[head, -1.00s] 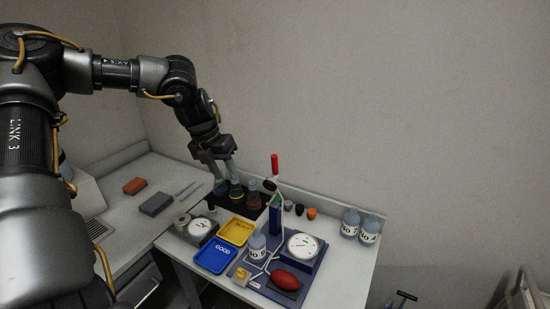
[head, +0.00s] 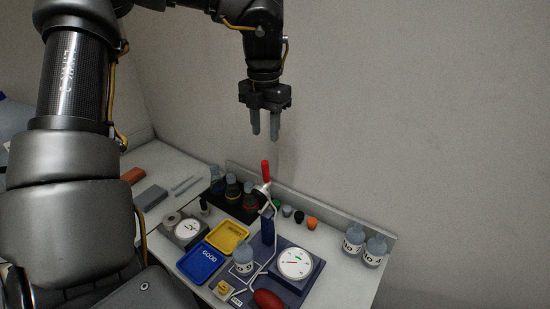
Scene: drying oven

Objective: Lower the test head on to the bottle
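The test stand has a blue base (head: 279,267), a blue post (head: 267,230) and a lever with a red handle (head: 265,172) that points up. A clear bottle (head: 243,261) with a white label stands upright on the base, left of the post. A test head cannot be made out clearly above the bottle at this size. My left gripper (head: 265,136) is above the red handle, apart from it, fingers pointing down with a narrow gap between them and nothing held. My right gripper is not in view.
A dial gauge (head: 295,263) and a red bulb (head: 268,300) are at the stand. Yellow (head: 228,236) and blue (head: 198,263) trays lie left. Two labelled bottles (head: 365,248) stand right. Dark bottles on a black mat (head: 222,200) and small caps are behind.

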